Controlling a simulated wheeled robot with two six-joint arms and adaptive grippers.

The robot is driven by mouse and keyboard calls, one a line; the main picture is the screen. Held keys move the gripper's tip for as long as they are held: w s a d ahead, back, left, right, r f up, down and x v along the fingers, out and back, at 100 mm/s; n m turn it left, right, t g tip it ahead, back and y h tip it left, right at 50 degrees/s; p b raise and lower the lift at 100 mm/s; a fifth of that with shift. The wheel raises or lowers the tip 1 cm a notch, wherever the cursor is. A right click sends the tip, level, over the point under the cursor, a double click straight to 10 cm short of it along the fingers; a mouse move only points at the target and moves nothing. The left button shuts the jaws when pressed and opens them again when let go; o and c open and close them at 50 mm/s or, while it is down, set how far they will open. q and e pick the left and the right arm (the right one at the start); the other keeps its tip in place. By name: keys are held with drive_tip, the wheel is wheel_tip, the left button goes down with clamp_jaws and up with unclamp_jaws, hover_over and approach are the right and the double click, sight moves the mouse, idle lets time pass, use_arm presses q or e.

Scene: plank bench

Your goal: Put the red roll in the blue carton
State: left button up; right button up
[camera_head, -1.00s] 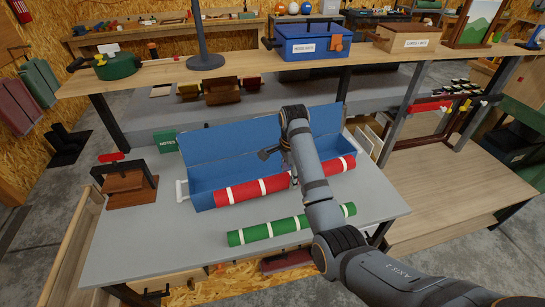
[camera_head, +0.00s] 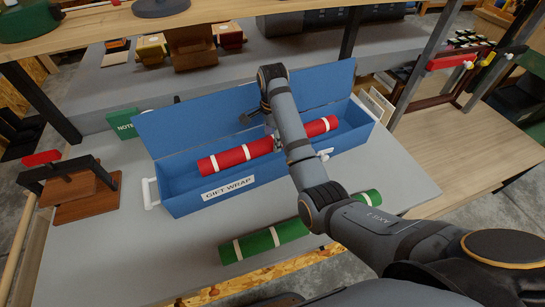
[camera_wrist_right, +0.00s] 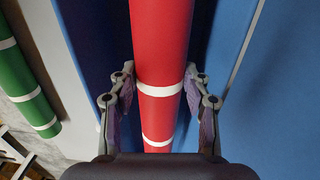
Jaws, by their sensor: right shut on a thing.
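The red roll (camera_head: 235,156) has white bands and lies lengthwise along the opening of the blue carton (camera_head: 280,168), which is labelled GIFT WRAP. My right gripper (camera_head: 277,142) is shut around the roll near its middle. In the right wrist view the red roll (camera_wrist_right: 160,35) runs between the two fingers (camera_wrist_right: 160,82), with blue carton surfaces (camera_wrist_right: 285,120) on the right. The roll appears within the carton's walls in the head view; I cannot tell whether it touches the floor of the carton. My forearm hides part of the carton. My left gripper is not in view.
A green roll (camera_head: 262,241) lies on the grey table in front of the carton. The carton's blue lid (camera_head: 195,122) stands open at the back. A brown block with a dark handle (camera_head: 88,195) is at the left. A wooden shelf (camera_head: 100,30) crosses behind.

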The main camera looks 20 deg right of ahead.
drive_tip(key=shift+w+f, duration=0.1)
drive_tip(key=shift+f, duration=0.25)
wheel_tip(320, 180, down, 4)
drive_tip(key=shift+r+b, duration=0.1)
drive_tip(key=shift+b, duration=0.2)
drive_tip(key=shift+f, duration=0.35)
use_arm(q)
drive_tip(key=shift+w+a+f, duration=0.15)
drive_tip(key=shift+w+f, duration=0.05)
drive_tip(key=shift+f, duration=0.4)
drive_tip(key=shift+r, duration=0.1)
use_arm(e)
drive_tip(key=o, duration=1.3)
drive_tip(key=shift+f, duration=0.1)
drive_tip(key=shift+c, duration=0.2)
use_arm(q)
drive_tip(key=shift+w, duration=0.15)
